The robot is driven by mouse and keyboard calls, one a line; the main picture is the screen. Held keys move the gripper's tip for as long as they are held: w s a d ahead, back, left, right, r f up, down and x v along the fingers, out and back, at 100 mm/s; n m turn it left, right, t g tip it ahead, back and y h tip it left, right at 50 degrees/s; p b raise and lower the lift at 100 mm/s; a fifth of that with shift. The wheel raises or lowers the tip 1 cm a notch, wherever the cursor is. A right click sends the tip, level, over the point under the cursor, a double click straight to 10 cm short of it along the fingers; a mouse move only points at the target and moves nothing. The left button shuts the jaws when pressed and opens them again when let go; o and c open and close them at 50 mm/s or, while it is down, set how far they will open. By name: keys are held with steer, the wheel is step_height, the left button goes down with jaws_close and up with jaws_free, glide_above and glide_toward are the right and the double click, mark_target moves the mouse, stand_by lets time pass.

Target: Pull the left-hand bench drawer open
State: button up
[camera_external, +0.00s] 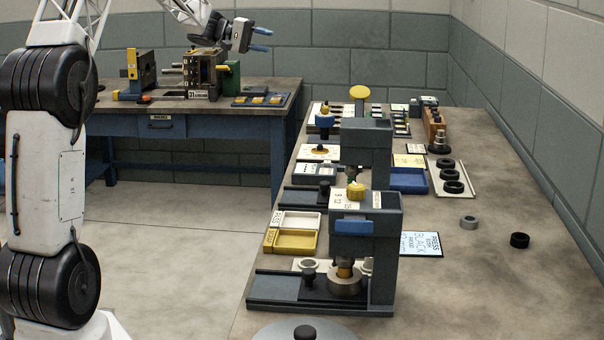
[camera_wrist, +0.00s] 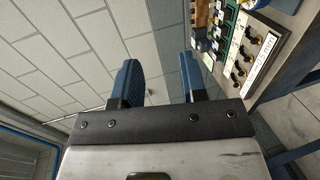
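The back-left bench (camera_external: 262,98) has a blue front with a drawer (camera_external: 178,131) under its top. The drawer carries a small white label and looks shut, its front level with the bench frame. My gripper (camera_external: 263,40) is raised above the bench, to the right of the drawer and well apart from it. Its two blue fingers are spread, with nothing between them. In the wrist view my gripper (camera_wrist: 165,68) also shows open and empty. The drawer cannot be made out in the wrist view.
The right-hand table (camera_external: 480,275) holds presses, trays and rings. The floor (camera_external: 165,230) before the drawer is clear.

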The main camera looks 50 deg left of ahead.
step_height(320, 180, down, 42)
steer(key=a, duration=0.1)
steer(key=shift+w+a+r, duration=0.15)
steer(key=shift+a+r, duration=0.05)
steer(key=shift+d, duration=0.1)
steer(key=shift+x, duration=3.85)
steer(key=shift+w+r, duration=0.1)
jaws_close()
